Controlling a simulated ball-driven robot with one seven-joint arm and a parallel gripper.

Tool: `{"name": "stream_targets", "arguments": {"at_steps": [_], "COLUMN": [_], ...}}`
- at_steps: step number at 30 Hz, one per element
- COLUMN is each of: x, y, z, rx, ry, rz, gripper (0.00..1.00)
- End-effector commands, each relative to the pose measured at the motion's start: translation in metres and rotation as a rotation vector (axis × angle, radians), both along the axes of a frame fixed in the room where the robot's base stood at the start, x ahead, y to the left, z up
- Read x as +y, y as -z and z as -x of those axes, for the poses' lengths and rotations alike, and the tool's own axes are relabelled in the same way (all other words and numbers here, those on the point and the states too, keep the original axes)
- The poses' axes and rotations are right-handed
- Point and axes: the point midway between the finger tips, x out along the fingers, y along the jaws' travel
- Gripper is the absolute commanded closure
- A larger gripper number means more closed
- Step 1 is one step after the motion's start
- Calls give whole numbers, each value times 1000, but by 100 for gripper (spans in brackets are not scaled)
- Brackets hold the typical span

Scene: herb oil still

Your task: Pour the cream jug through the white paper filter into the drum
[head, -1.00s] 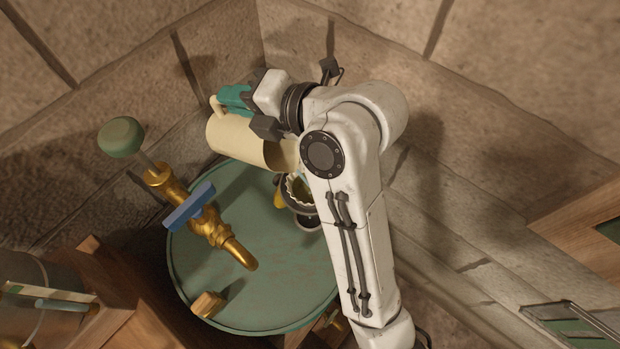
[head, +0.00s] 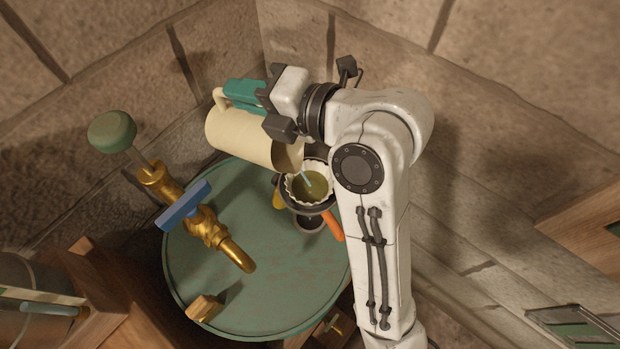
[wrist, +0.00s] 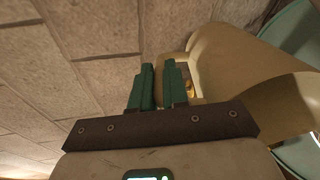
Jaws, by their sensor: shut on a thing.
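The cream jug (head: 240,138) is tilted far over, its mouth at the lower right, above the green drum (head: 230,285). My gripper (head: 245,95) is shut on the jug's handle. In the wrist view the green fingers (wrist: 160,88) are close together at the handle of the jug (wrist: 235,65). The white paper filter (head: 312,184) sits in a dark round holder on the drum's far right part.
A brass tap (head: 210,228) with a blue lever stands at the drum's left, with a green knob (head: 112,132) above. An orange handle (head: 333,225) lies beside the filter. Stone walls close in behind. A brass-coloured fitting (head: 205,306) is on the drum's near left.

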Motion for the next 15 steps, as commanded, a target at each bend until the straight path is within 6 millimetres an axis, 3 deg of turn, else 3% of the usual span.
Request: {"name": "stream_targets", "arguments": {"at_steps": [4,7,15], "x": [-3,10,43], "y": [-2,-7,21], "z": [1,-4,-22], "rx": [-6,17,142], "ry": [1,-3,0], "rz": [-12,33,288], "gripper": [100,100,100]}}
